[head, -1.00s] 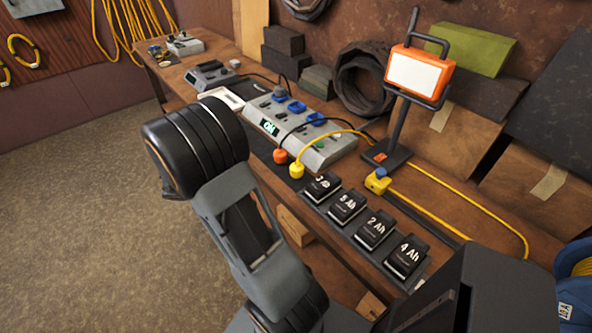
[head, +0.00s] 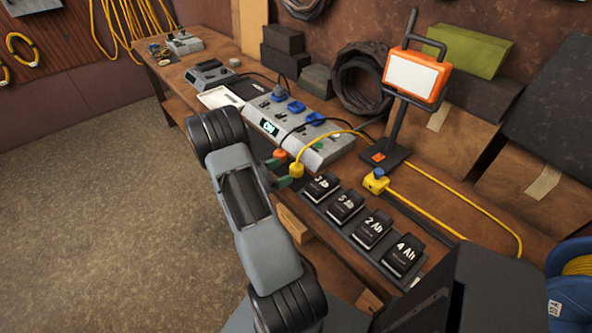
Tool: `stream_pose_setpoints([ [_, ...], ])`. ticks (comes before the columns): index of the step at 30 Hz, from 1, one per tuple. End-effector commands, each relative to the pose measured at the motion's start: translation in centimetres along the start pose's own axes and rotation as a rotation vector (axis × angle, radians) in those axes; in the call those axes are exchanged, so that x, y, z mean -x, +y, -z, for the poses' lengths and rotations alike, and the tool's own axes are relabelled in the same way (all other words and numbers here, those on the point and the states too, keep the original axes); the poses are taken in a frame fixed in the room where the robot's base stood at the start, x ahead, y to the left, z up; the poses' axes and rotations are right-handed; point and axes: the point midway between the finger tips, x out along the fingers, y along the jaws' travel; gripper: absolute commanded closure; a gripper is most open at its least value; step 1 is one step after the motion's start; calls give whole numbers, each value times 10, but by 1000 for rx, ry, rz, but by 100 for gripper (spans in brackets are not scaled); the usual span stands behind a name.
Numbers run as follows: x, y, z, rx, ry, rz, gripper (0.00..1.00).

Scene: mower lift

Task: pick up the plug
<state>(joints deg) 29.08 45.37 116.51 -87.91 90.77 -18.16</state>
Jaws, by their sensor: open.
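Two plugs sit at the front edge of the grey power strip (head: 330,150) on the bench. The orange plug (head: 280,154) has a black cord, and the yellow plug (head: 296,170) has a yellow cord. My gripper (head: 281,172) is open, with dark green fingertips close to both plugs, one near the orange plug and one at the yellow plug's lower left. I cannot tell whether a finger touches either plug. My arm hides most of the gripper's body.
A row of black battery packs (head: 345,203) lies on the bench to the right of the plugs. An orange work lamp (head: 414,76) on a stand rises behind them, with a yellow connector block (head: 374,182) by its base. Floor at left is clear.

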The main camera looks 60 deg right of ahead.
Motion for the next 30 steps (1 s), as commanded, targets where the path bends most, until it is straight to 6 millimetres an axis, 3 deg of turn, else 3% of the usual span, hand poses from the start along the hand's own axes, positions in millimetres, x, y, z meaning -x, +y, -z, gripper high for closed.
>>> stream_pose_setpoints([
  [7,-15,-1,0,0,1,2,21],
  [18,-57,-1,2,-1,2,1,21],
  [27,-60,-1,3,-1,2,0,21],
  [30,-60,-1,3,-1,2,0,30],
])
